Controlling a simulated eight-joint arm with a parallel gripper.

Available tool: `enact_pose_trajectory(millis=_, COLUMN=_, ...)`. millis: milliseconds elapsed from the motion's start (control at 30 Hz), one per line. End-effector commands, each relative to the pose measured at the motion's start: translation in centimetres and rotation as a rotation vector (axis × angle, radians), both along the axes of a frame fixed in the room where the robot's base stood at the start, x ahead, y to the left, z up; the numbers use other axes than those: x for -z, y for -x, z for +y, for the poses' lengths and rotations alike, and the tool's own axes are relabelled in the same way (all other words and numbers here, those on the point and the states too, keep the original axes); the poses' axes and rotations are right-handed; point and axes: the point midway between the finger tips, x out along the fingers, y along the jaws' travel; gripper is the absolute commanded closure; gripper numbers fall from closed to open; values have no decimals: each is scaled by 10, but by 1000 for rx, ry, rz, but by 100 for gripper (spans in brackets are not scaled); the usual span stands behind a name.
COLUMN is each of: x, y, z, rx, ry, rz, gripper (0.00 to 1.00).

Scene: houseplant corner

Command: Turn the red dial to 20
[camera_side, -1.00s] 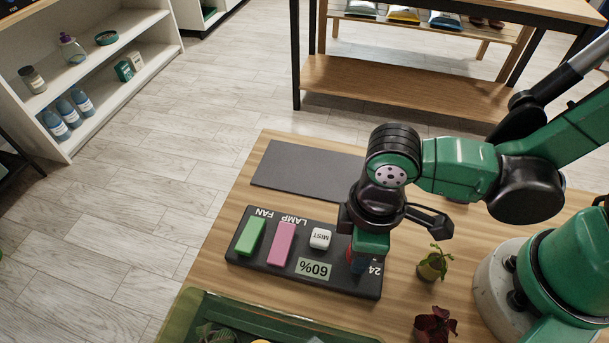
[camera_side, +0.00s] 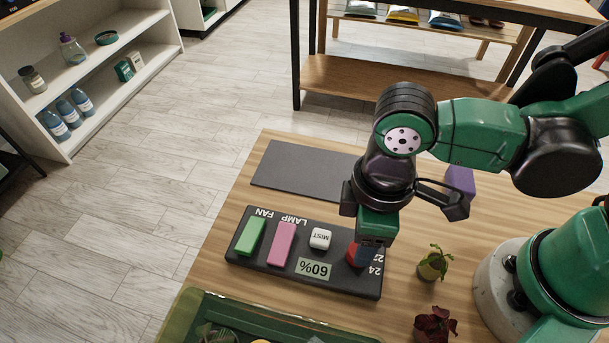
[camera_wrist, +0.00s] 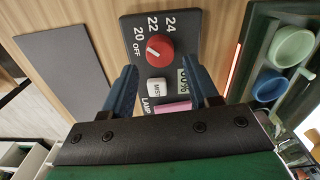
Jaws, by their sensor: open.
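The red dial (camera_wrist: 160,50) sits on the dark control panel (camera_wrist: 130,40), ringed by the marks OFF, 20, 22 and 24. Its white pointer line aims to the upper left, toward the OFF and 20 side; I cannot tell exactly which mark it meets. In the side view the dial (camera_side: 354,256) is partly hidden behind my gripper (camera_side: 372,243). In the wrist view my gripper (camera_wrist: 160,67) is open and empty, its two blue fingers apart and the dial showing beyond the gap. The gripper looks apart from the dial.
The panel also holds a green switch (camera_side: 250,236), a pink switch (camera_side: 282,244), a white MIST button (camera_side: 320,238) and a 60% display (camera_side: 314,268). A small potted plant (camera_side: 433,264), a red-leaved plant (camera_side: 435,325) and a purple block (camera_side: 461,181) stand nearby. A green tray (camera_side: 190,310) is in front.

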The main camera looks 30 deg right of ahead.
Motion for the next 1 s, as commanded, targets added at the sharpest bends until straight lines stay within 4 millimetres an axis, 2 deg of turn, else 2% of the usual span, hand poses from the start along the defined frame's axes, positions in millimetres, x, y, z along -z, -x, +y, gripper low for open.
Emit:
enact_pose_trajectory(millis=233, x=-17, y=0, z=0, rx=0, ry=0, rz=0, gripper=46)
enact_pose_trajectory(millis=667, x=-21, y=-3, z=-3, rx=18, ry=-8, rz=-8, gripper=46)
enact_pose_trajectory(millis=767, x=-27, y=-18, z=-16, rx=114, ry=-49, rz=-55, gripper=46)
enact_pose_trajectory(millis=833, x=-34, y=-35, z=-34, rx=231, ry=-97, rz=-121, gripper=46)
enact_pose_trajectory(millis=1000, x=-56, y=-73, z=-96, rx=556, ry=-207, rz=-335, gripper=46)
